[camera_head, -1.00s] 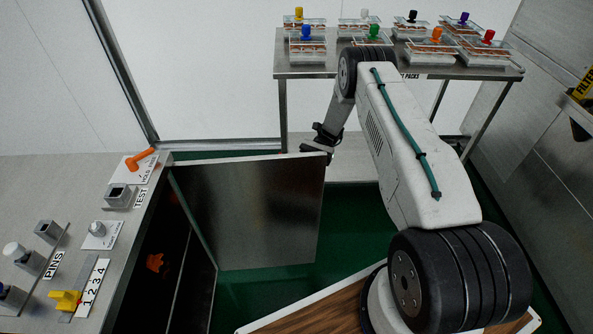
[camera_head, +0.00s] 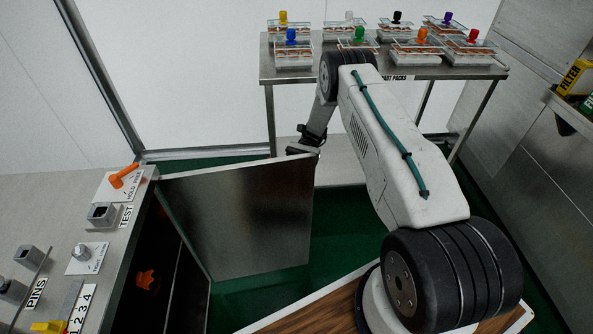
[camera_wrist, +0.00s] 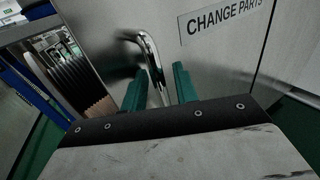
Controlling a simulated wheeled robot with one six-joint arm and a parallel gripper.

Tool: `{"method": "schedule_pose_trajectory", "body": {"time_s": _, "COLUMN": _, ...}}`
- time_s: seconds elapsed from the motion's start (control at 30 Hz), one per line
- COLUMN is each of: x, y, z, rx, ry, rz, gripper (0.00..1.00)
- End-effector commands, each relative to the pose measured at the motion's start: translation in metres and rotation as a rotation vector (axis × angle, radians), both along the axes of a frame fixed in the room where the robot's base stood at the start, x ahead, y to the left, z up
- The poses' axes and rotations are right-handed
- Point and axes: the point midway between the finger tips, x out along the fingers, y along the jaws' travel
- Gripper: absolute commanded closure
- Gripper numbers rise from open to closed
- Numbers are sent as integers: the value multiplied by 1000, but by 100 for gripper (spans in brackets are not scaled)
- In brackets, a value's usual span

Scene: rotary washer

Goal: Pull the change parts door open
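The change parts door (camera_head: 240,215) is a grey metal panel on the cabinet (camera_head: 60,205) at left. It stands swung well out, with the dark cabinet inside (camera_head: 160,260) showing. My gripper (camera_head: 308,140) is at the door's free edge, its fingers mostly hidden there. In the wrist view, the door face (camera_wrist: 220,60) carries a CHANGE PARTS label (camera_wrist: 225,18) and a curved chrome handle (camera_wrist: 150,50). The two teal fingers of my gripper (camera_wrist: 161,75) are parted on either side of the handle. The left finger is close to the bar; a gap shows at the right one.
An orange object (camera_head: 146,279) is inside the cabinet. Knobs and fixtures stand on the cabinet top. A steel table (camera_head: 270,75) with several capped packs is behind my arm. Green floor (camera_head: 340,220) is clear beyond the door.

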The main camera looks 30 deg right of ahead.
Motion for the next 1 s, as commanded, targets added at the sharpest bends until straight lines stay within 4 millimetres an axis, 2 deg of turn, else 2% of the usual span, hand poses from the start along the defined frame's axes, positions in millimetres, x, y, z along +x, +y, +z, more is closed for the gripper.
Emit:
{"method": "schedule_pose_trajectory", "body": {"time_s": 0.17, "x": 0, "y": -1, "z": 12, "rx": 0, "ry": -1, "rz": -2, "gripper": 71}}
{"method": "schedule_pose_trajectory", "body": {"time_s": 0.3, "x": 1, "y": -3, "z": 40, "rx": -2, "ry": -3, "rz": -2, "gripper": 71}}
{"method": "schedule_pose_trajectory", "body": {"time_s": 0.8, "x": -123, "y": 6, "z": 49, "rx": 2, "ry": 5, "rz": -5, "gripper": 71}}
{"method": "schedule_pose_trajectory", "body": {"time_s": 1.0, "x": -152, "y": 7, "z": 51, "rx": 1, "ry": 3, "rz": -5, "gripper": 49}}
